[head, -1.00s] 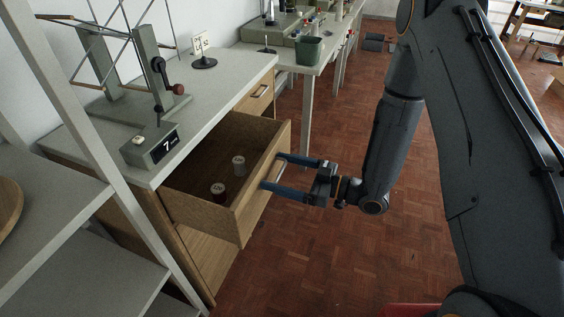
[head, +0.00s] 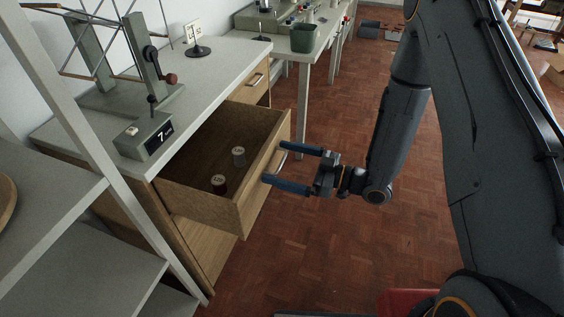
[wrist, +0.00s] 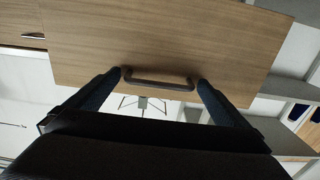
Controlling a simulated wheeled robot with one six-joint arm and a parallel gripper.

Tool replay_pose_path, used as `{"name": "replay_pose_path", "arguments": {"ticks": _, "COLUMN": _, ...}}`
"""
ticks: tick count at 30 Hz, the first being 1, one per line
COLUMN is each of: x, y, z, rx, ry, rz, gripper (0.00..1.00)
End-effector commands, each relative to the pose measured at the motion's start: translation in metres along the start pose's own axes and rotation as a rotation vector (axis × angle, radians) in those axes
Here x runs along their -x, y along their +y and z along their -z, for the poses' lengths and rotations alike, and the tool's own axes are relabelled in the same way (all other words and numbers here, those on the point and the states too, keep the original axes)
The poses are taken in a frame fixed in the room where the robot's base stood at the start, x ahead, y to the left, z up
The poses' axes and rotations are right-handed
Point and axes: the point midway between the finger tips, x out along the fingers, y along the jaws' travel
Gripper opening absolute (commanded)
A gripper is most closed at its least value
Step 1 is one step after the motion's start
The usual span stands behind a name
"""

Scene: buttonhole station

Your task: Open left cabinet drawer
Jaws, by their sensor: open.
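The left cabinet drawer (head: 205,201) is a wooden drawer and stands pulled well out of the cabinet below the grey worktop. Its bar handle (head: 280,161) is on the front panel. My gripper (head: 273,163) is open at the drawer front, one finger on each side of the handle. In the wrist view the dark handle (wrist: 160,84) lies between my fingertips (wrist: 160,77), near both ends of the bar. I cannot tell whether a finger touches it.
A second drawer (head: 262,92) farther along the cabinet is shut. A counter box showing 7 (head: 145,136) and a crank frame (head: 150,66) stand on the worktop (head: 205,79). A grey shelf rack (head: 60,200) is close at the left. The parquet floor (head: 320,240) right of the drawer is clear.

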Motion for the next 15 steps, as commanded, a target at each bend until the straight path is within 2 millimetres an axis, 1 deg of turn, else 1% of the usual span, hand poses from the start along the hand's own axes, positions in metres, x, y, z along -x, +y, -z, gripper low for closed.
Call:
{"name": "replay_pose_path", "arguments": {"ticks": 9, "x": 0.046, "y": 0.002, "z": -0.001, "rx": 0.0, "ry": 0.0, "rz": -0.004, "gripper": 1.0}}
{"name": "replay_pose_path", "arguments": {"ticks": 15, "x": 0.068, "y": 0.001, "z": -0.001, "rx": 0.0, "ry": 0.001, "rz": -0.001, "gripper": 1.0}}
